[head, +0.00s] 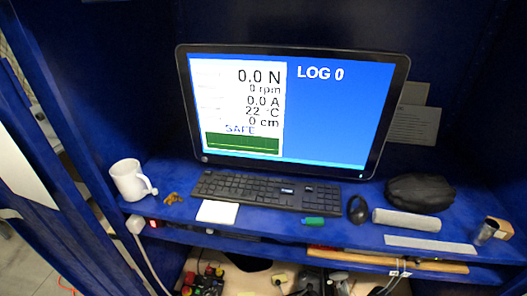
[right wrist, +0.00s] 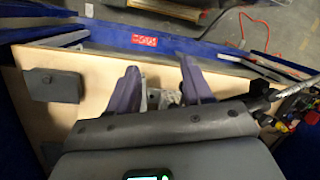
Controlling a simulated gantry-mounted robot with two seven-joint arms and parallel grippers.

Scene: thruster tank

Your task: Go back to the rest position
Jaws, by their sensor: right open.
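My right gripper (right wrist: 160,70) shows in the right wrist view with its two purple fingers apart. It is open over a pale wooden board (right wrist: 100,70). A small grey metallic item (right wrist: 162,98) shows between the finger bases; I cannot tell what it is or whether it is touched. No gripper can be made out clearly in the head view, and my left gripper is not seen.
A monitor (head: 290,110) reading SAFE and LOG 0 stands on a blue shelf (head: 290,228). A white mug (head: 130,180), keyboard (head: 265,190), mouse (head: 357,209) and black pouch (head: 420,193) are on it. Red-buttoned controls (head: 205,280) sit below. A dark block (right wrist: 50,86) is on the board.

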